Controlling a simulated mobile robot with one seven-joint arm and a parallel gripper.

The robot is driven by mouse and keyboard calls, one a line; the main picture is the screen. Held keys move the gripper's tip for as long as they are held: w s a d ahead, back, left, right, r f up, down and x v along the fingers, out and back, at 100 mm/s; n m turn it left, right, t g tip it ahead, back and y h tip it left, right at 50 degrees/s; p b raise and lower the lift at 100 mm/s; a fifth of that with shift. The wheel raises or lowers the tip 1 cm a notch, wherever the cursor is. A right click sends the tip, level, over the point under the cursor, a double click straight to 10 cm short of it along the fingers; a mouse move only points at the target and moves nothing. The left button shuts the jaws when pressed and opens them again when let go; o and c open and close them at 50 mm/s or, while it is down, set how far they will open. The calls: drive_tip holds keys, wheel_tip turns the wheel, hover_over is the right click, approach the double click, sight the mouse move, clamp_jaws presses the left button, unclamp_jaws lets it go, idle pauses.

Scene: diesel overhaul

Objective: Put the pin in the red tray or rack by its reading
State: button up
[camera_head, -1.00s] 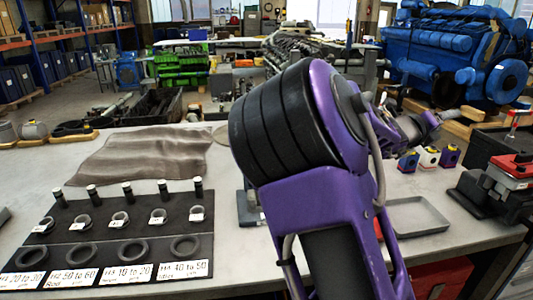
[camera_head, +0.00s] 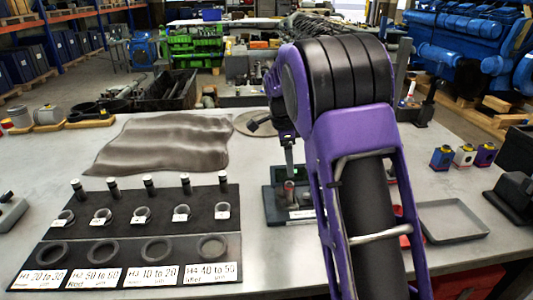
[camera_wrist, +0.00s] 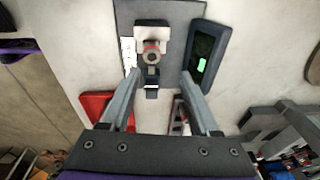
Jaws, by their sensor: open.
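A gauge stand (camera_head: 290,208) with a dark base sits on the bench; a small upright cylinder, perhaps the pin (camera_head: 289,190), stands in it. In the wrist view the stand holds a round reddish part with a grey centre (camera_wrist: 151,57), beside a dark display (camera_wrist: 203,55) with a green patch; its reading is not legible. My gripper (camera_wrist: 160,76) is open, pointing down over the stand, with nothing between its fingers. A red tray (camera_wrist: 97,104) shows left of the fingers; in the head view my arm hides most red parts. A black rack (camera_head: 215,205) is at left.
The rack holds several upright pins (camera_head: 149,186), tagged rings and larger rings above range labels (camera_head: 124,277). A brown cloth (camera_head: 165,142) lies behind the rack.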

sight(287, 183)
drive_tip(key=shift+s+a+r+n+g+h, duration=0.15)
drive_tip(key=shift+s+r+n+g+h, duration=0.2)
drive_tip(key=shift+r, duration=0.2)
drive_tip(key=shift+f, duration=0.1)
drive_tip(key=shift+a+b+x, duration=0.3)
drive_tip(key=shift+b+x, duration=0.7)
drive_tip(key=shift+x, duration=0.45)
drive_tip(key=shift+a+b+x, duration=0.25)
drive_tip(key=shift+b+x, duration=0.8)
drive_tip(key=shift+x, duration=0.35)
drive_tip(key=shift+a+b+x, duration=0.3)
drive_tip(key=shift+b+x, duration=0.7)
drive_tip(key=shift+x, duration=0.45)
drive_tip(key=shift+s+f, duration=0.15)
drive_tip(key=shift+f, duration=0.05)
clamp_jaws()
drive_tip(key=shift+r, duration=0.2)
drive_tip(key=shift+d+p+v, duration=0.15)
drive_tip(key=shift+p+v, duration=0.55)
drive_tip(key=shift+v, duration=0.15)
drive_tip(key=shift+d+p+v, duration=0.2)
drive_tip(key=shift+p+v, duration=0.5)
drive_tip(key=shift+v, duration=0.15)
drive_tip(key=shift+d+p+v, duration=0.15)
drive_tip(key=shift+p+v, duration=0.55)
drive_tip(key=shift+v, duration=0.15)
